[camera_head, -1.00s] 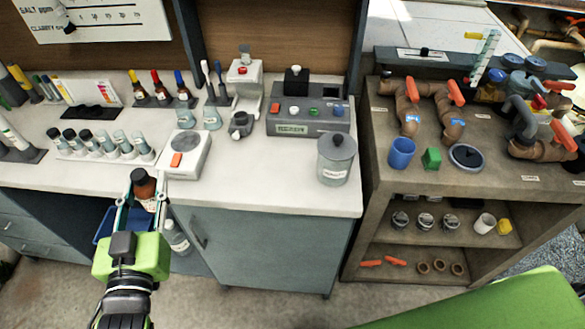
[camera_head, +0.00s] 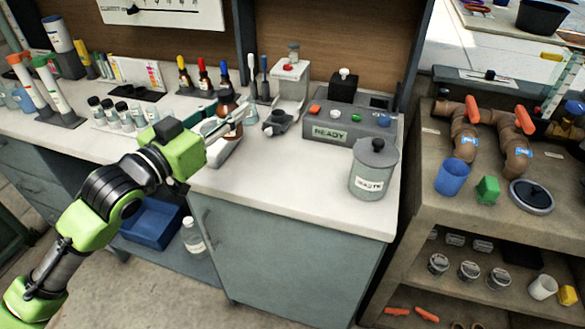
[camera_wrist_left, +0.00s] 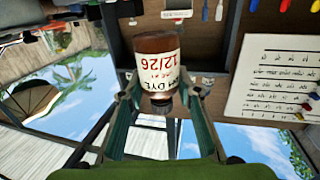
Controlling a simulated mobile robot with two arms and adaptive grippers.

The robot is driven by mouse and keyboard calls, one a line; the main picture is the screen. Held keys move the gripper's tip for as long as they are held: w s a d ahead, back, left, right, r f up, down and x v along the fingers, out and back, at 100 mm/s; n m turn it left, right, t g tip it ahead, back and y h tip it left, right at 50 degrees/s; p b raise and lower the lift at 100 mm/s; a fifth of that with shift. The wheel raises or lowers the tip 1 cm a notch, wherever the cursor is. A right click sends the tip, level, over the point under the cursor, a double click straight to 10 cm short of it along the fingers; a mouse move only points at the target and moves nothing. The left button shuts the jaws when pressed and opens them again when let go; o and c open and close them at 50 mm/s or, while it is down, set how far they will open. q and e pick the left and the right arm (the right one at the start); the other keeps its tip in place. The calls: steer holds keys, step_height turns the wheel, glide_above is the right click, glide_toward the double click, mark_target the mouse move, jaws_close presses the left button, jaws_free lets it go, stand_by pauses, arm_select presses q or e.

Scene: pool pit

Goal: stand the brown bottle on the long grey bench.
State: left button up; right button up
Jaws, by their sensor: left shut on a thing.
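The brown bottle (camera_head: 229,108) has a dark cap and a pale label. My left gripper (camera_head: 222,128) is shut on it and holds it roughly upright in the head view, over the bench's pale top. The long bench (camera_head: 300,192) has a pale top and grey-blue fronts. Whether the bottle's base touches anything is hidden by the gripper. My right gripper is not in view.
A white device (camera_head: 222,155) lies partly behind my gripper. Vials (camera_head: 118,113), dropper bottles (camera_head: 204,80), a grey READY box (camera_head: 345,128) and a waste canister (camera_head: 373,170) stand on the bench. Bare top shows in front of the READY box.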

arm_select(q)
steer(key=d+f, duration=0.3)
steer(key=d, duration=0.1)
steer(key=d+f, duration=0.2)
steer(key=d, duration=0.2)
steer(key=w+d+f, duration=0.1)
steer(key=d+f, duration=0.2)
steer(key=d, duration=0.1)
steer(key=shift+w+d+f+p, duration=0.1)
steer(key=shift+f+p, duration=0.25)
steer(key=shift+p, duration=0.05)
steer(key=f, duration=0.3)
steer(key=shift+d+f, duration=0.1)
steer(key=shift+d, duration=0.2)
steer(key=shift+f, duration=0.2)
steer(key=shift+f, duration=0.15)
steer(key=o, duration=1.2)
